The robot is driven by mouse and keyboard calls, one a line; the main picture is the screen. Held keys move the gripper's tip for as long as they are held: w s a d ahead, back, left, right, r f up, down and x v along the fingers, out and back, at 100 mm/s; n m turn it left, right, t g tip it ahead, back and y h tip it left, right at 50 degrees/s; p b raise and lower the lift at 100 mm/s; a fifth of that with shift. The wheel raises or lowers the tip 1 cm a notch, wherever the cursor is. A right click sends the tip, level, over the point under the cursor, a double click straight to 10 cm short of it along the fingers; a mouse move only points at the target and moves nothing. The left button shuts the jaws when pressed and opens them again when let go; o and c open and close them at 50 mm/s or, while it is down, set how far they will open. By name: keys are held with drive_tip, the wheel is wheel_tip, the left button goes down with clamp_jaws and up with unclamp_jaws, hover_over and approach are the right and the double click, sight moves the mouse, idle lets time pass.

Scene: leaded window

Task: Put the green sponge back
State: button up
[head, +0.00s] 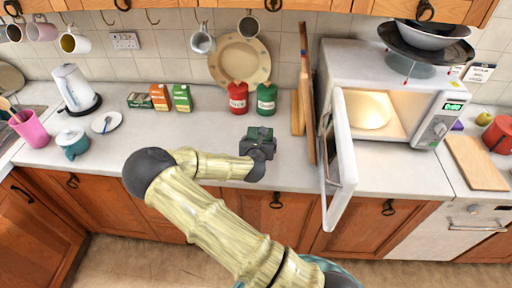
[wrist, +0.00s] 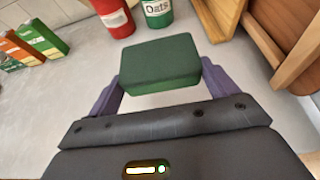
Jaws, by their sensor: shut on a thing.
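The green sponge (wrist: 160,64) is a dark green block held between the two purple fingers of my gripper (wrist: 162,85) in the wrist view. In the head view the sponge (head: 261,133) shows at the tip of my gripper (head: 258,146), over the counter in front of the red and green canisters. My gripper is shut on the sponge. The sponge appears to be held above the counter, though the exact gap cannot be told.
A red canister (head: 238,97) and a green canister (head: 266,97) stand behind. Upright boards (head: 304,90) and the open microwave door (head: 338,165) are to the right. Small boxes (head: 160,97), a kettle (head: 74,88) and a teal pot (head: 72,144) are to the left. The counter between (head: 135,145) is clear.

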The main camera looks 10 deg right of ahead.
drive_tip(key=shift+w+a+r, duration=0.1)
drive_tip(key=shift+w, duration=0.3)
drive_tip(key=shift+s+r, duration=0.1)
drive_tip(key=shift+s, duration=0.05)
drive_tip(key=shift+f+p, duration=0.75)
drive_tip(key=shift+f, duration=2.4)
drive_tip(key=shift+f, duration=0.1)
wheel_tip(320, 180, down, 3)
drive_tip(key=shift+r+p, duration=0.1)
drive_tip(key=shift+p, duration=0.4)
drive_tip(key=shift+f, duration=0.4)
